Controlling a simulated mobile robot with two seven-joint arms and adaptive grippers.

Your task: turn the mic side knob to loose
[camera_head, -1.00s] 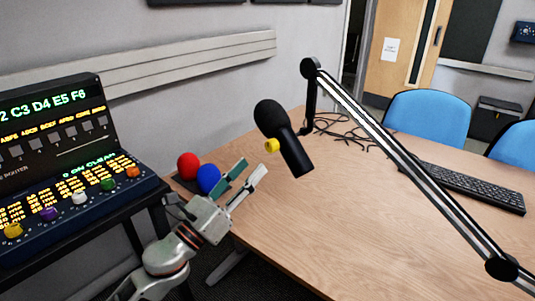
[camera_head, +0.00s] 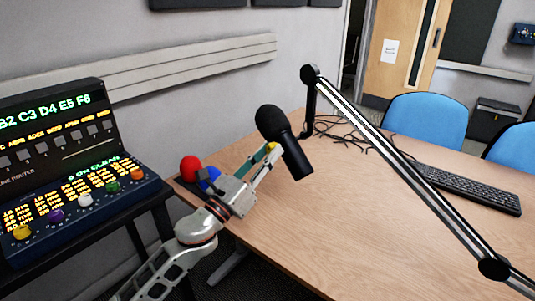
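The black microphone (camera_head: 287,141) hangs tilted over the wooden table near the middle of the view. Its small yellow side knob (camera_head: 271,148) faces left and is partly covered by my gripper. My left gripper (camera_head: 266,155) reaches up from the lower left, with its fingertips at the knob. One finger lies on each side of the knob, with a gap between them. I cannot tell whether the fingers touch it. My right gripper is not in view.
The black and silver boom arm (camera_head: 400,160) crosses the table (camera_head: 340,230) diagonally. A red ball (camera_head: 190,168) and a blue ball (camera_head: 210,180) are beside my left gripper. A control panel (camera_head: 70,200) with colored knobs stands left. A keyboard (camera_head: 460,187) and cables (camera_head: 345,132) lie behind.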

